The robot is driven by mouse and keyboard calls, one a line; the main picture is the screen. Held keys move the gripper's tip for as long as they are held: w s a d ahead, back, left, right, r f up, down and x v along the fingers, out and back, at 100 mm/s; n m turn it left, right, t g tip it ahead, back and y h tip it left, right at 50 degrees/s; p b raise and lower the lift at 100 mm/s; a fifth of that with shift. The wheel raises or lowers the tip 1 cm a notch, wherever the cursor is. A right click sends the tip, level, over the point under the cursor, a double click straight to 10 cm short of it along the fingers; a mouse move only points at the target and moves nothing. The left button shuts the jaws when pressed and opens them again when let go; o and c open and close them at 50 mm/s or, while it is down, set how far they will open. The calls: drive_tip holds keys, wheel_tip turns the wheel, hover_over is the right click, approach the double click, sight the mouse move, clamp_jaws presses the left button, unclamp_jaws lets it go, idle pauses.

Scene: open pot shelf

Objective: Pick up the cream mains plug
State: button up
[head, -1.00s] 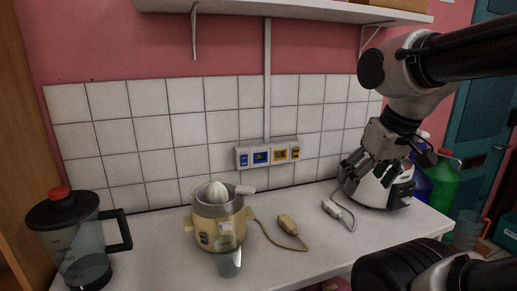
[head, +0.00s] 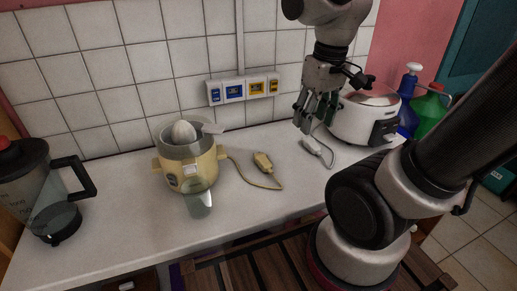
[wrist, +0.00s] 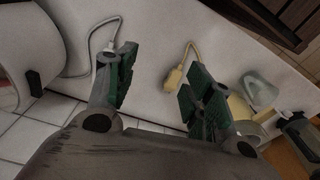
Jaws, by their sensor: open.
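The cream mains plug (head: 263,162) lies on the white counter, joined by its cord to the cream citrus juicer (head: 188,160) on its left. In the wrist view the cream plug (wrist: 172,79) shows beyond the gap between my fingers, nearer the right finger. My gripper (head: 314,118) is open and empty, pointing down above the counter, right of the cream plug and apart from it. It also shows in the wrist view (wrist: 160,82). A white plug (head: 312,146) lies on the counter below my gripper, its cord running toward the white cooker.
The white cooker (head: 363,118) stands close right of my gripper, with blue (head: 408,88) and green (head: 432,108) bottles behind. A socket strip (head: 243,89) is on the tiled wall. A blender jug (head: 40,190) stands at left. Counter front of the cream plug is clear.

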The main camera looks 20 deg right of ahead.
drive_tip(key=g, duration=0.2)
hover_over(266, 162)
drive_tip(key=s+d, duration=0.2)
drive_tip(key=s, duration=0.1)
wheel_tip(266, 162, down, 9)
drive_tip(key=w, duration=0.1)
drive_tip(key=w+a, duration=0.1)
drive_tip(key=w+f, duration=0.1)
drive_tip(key=shift+w+a+m+t, duration=0.1)
drive_tip(key=shift+a+m+t, duration=0.2)
drive_tip(key=shift+m, duration=0.1)
drive_tip(key=f, duration=0.7)
drive_tip(key=shift+s+a+f, duration=0.15)
drive_tip(key=shift+s+a, duration=0.05)
drive_tip(key=shift+c, duration=0.2)
clamp_jaws()
